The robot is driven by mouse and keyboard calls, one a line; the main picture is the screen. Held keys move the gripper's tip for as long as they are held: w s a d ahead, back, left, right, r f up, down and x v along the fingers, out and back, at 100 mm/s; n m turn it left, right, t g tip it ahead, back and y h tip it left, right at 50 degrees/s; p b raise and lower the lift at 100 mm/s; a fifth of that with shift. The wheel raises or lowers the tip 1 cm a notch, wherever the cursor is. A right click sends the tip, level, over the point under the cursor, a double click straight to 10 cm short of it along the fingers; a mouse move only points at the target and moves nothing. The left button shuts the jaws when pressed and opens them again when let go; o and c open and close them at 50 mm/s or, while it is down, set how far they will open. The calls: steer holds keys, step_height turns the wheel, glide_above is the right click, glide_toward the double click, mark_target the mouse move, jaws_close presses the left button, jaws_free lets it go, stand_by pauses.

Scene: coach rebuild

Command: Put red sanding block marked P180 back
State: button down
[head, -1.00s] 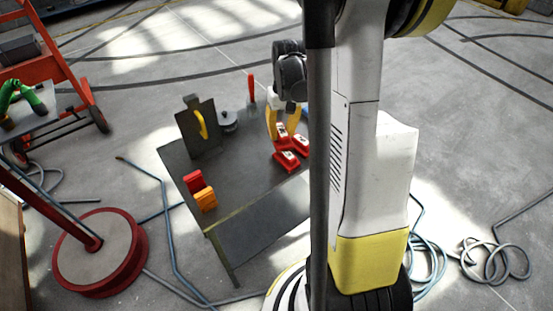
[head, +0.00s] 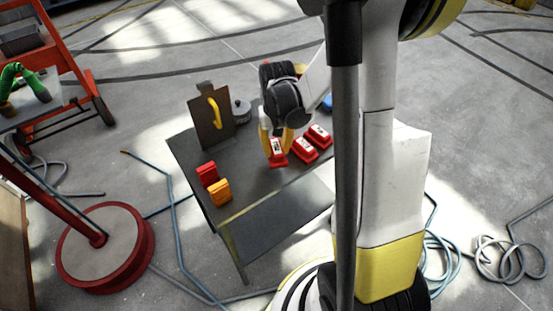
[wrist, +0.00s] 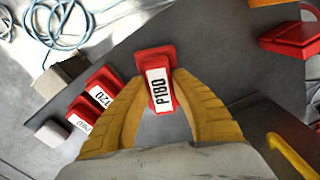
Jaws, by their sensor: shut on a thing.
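The red sanding block marked P180 (wrist: 157,82) is between the two yellow fingers of my gripper (wrist: 158,88), its white label facing the wrist camera. In the head view the held block (head: 276,159) is below my gripper (head: 277,146), over the dark table (head: 250,200). I cannot tell whether it touches the tabletop. Two more red blocks with white labels stand just right of it in the head view, a nearer one (head: 305,151) and a farther one (head: 320,136). In the wrist view one of them (wrist: 103,88) reads 120; the other (wrist: 84,113) is hard to read.
A red block (head: 206,174) and an orange block (head: 220,192) stand at the table's left front. An upright board (head: 206,134) with a yellow curved piece (head: 214,114) and a grey round object (head: 241,111) are behind. The tabletop between is clear. Hoses (head: 180,250) lie on the floor.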

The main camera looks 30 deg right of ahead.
steer(key=shift+f+b, duration=0.85)
steer(key=shift+f, duration=1.05)
steer(key=shift+f, duration=0.15)
steer(key=c, duration=1.2)
jaws_free()
